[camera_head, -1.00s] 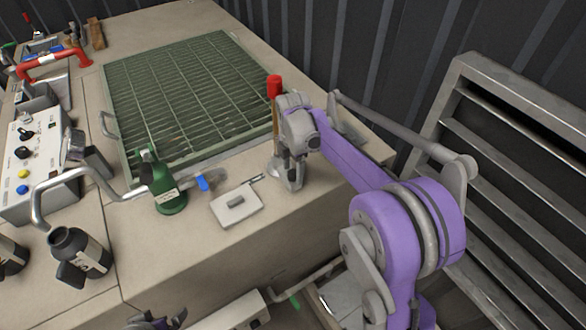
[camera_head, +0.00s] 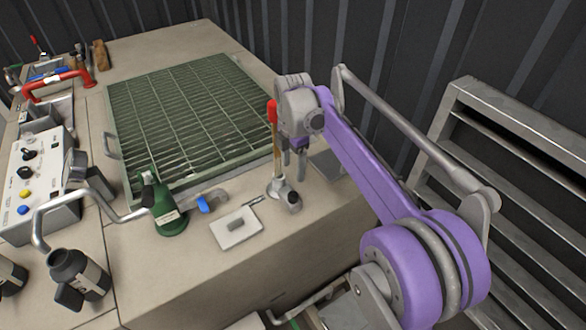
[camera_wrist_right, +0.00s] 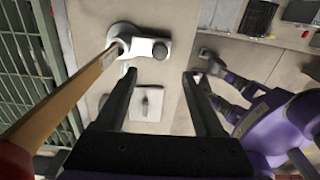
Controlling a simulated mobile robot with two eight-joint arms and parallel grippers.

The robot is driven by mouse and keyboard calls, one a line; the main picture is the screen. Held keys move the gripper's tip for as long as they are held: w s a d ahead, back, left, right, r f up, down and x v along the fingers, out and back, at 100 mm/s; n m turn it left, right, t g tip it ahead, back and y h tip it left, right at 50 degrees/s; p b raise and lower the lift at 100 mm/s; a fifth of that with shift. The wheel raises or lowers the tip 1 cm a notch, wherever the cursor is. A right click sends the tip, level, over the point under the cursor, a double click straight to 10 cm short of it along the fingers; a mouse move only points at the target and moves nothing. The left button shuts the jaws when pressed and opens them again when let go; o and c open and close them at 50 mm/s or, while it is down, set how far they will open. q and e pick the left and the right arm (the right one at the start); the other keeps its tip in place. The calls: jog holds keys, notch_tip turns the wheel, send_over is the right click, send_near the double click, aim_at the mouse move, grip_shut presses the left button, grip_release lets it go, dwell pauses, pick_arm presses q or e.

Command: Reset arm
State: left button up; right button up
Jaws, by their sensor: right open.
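My right gripper (camera_head: 293,162) is open, hanging just right of an upright lever in the head view. The lever has a red grip (camera_head: 272,112), a wooden shaft (camera_head: 277,152) and a grey metal base (camera_head: 281,190) on the bench's front right part. In the right wrist view, the open fingers (camera_wrist_right: 160,74) have nothing between them. The lever's wooden shaft (camera_wrist_right: 62,100) passes left of them there, apart from the left finger, with its base (camera_wrist_right: 150,46) beyond. My left gripper (camera_wrist_right: 203,68) shows small at the right of that view; its jaw state is unclear.
A green grate (camera_head: 185,115) covers the bench's middle. A white plate (camera_head: 236,228), a blue-handled valve (camera_head: 206,203) and a green fitting (camera_head: 166,208) lie left of the lever. A control box (camera_head: 35,190) stands far left. A slatted metal frame (camera_head: 510,170) stands at right.

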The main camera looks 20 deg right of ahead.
dwell(0.3)
jog(key=s+a+f+m+t+p, duration=0.1)
jog(key=s+a+f+m+t, duration=0.1)
jog(key=s+m, duration=0.8)
jog(key=s+a+f+m+t+p, duration=0.2)
jog(key=s+m, duration=0.8)
jog(key=s, duration=0.5)
jog(key=shift+a+f+t, duration=0.7)
jog(key=shift+a+f, duration=0.25)
jog(key=shift+a, duration=0.25)
jog(key=shift+o, duration=0.3)
jog(key=shift+w, duration=0.1)
